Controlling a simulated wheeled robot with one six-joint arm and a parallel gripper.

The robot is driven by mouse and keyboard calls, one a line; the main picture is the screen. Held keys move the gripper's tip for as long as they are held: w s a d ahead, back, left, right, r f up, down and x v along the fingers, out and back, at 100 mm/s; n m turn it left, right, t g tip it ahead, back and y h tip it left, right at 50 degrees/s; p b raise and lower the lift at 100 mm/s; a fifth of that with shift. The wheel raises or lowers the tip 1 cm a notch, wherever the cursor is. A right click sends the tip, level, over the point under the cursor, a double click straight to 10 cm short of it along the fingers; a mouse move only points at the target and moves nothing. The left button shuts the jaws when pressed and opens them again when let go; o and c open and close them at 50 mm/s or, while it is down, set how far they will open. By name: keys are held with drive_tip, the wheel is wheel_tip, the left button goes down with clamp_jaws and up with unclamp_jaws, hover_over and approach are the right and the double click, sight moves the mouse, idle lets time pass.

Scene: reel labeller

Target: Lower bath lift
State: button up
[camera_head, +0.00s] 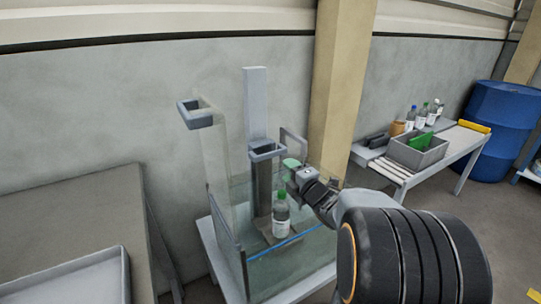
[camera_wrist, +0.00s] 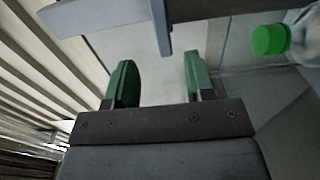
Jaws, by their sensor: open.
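The bath lift is a grey upright column (camera_head: 256,100) at a glass tank (camera_head: 228,245), with a grey loop handle (camera_head: 267,156) on its front. A bottle with a green cap (camera_head: 281,217) stands upright low in the tank, on what looks like the lift's platform. My gripper (camera_head: 291,165) is open, its green-padded fingers just right of the loop handle. In the wrist view, my gripper (camera_wrist: 159,75) has a clear gap between its pads. A grey bar (camera_wrist: 160,18), apparently the handle, lies beyond the fingertips, and the bottle's green cap (camera_wrist: 270,40) shows at right.
Another grey bracket (camera_head: 196,113) sits at the tank's upper left corner. A beige pillar (camera_head: 340,80) stands behind. At right, a bench holds a grey crate (camera_head: 418,155) and several bottles, beside a blue barrel (camera_head: 497,130). A grey table (camera_head: 70,215) is at left.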

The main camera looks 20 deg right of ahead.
sight(272, 156)
drive_tip(key=w, duration=0.3)
drive_tip(key=w+a, duration=0.1)
drive_tip(key=w, duration=0.7)
drive_tip(key=shift+w+a, duration=0.15)
drive_tip(key=shift+a, duration=0.05)
drive_tip(key=shift+c, duration=0.4)
clamp_jaws()
